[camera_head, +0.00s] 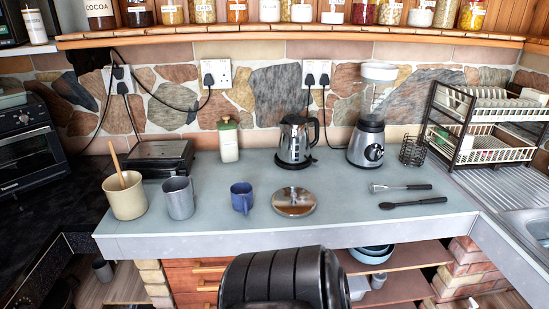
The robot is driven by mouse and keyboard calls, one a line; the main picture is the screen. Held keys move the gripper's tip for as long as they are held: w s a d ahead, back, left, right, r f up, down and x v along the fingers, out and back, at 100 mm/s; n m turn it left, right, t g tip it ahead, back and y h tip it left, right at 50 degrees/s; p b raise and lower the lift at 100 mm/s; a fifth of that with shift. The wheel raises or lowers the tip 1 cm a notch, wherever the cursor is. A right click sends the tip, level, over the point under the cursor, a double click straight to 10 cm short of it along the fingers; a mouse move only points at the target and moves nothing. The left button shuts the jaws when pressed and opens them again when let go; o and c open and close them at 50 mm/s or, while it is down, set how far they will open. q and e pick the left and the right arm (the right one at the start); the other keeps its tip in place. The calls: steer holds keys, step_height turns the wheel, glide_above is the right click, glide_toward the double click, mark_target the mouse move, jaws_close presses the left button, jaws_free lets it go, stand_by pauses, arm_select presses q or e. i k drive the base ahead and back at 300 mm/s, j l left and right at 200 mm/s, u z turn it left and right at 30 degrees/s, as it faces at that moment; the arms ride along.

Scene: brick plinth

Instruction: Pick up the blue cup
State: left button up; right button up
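The blue cup (241,197) stands upright on the grey-green counter (340,215), near its front edge and left of the middle. Its handle faces the front. A grey metal mug (179,198) stands to its left, apart from it. A round metal lid (294,201) lies to its right, also apart. Neither of my grippers shows in the head view, and nothing touches the cup.
A cream pot (125,196) with a wooden spoon stands far left on the counter. A kettle (294,142), a blender (368,140) and a green-topped jar (228,140) stand behind. Two utensils (412,203) lie right. A dish rack (480,125) stands beside the sink.

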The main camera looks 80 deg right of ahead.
mark_target(241, 193)
steer(key=z, duration=2.4)
